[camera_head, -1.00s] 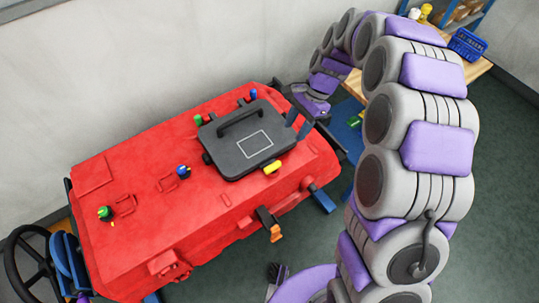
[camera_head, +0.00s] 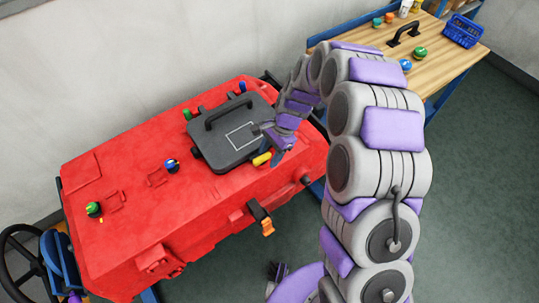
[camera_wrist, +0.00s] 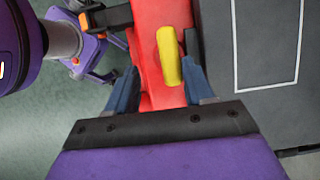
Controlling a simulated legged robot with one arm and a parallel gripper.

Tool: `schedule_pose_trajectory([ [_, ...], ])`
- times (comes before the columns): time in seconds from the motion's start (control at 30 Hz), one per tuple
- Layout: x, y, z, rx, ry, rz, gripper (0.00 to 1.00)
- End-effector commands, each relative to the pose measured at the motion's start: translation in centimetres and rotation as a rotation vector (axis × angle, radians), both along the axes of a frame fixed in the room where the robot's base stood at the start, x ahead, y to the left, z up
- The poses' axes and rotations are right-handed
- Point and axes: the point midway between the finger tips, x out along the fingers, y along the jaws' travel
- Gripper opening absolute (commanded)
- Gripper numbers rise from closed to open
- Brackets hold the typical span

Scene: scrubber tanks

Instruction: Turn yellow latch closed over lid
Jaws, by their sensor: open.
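The yellow latch (camera_head: 262,159) sits at the front edge of the dark grey lid (camera_head: 225,155) on the red tank (camera_head: 130,190). In the wrist view the yellow latch (camera_wrist: 169,57) stands just ahead of my gripper (camera_wrist: 161,88), between the lines of its two blue fingers and nearer the right one. The fingers are open and apart. The lid (camera_wrist: 270,90) fills the right side of that view, with its white outline square. In the head view my gripper (camera_head: 272,146) is over the lid's right front corner, close to the latch. Whether a finger touches the latch cannot be told.
A black lid handle (camera_head: 222,112) rises from the lid's back. Several small coloured knobs, such as the blue one (camera_head: 171,166), stand on the tank. An orange-and-black clamp (camera_head: 262,218) hangs at the tank's front. A wooden table (camera_head: 440,60) stands at the back right.

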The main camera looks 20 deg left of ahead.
Motion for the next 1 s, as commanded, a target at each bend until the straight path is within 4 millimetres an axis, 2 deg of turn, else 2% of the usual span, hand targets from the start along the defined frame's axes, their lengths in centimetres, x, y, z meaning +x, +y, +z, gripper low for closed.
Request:
schedule_pose_trajectory([
  [0.13,-0.28,0.76,-0.61,-0.009,0.003,0.003,0.49],
  [0.3,-0.25,0.33,-0.48,-0.003,0.004,0.003,0.49],
  [0.4,-0.23,0.10,-0.43,0.000,0.005,0.003,0.37],
  [0.77,-0.31,0.12,-0.43,-0.003,0.005,0.004,0.02],
  [1.0,-0.35,0.17,-0.55,-0.003,0.008,0.004,0.00],
])
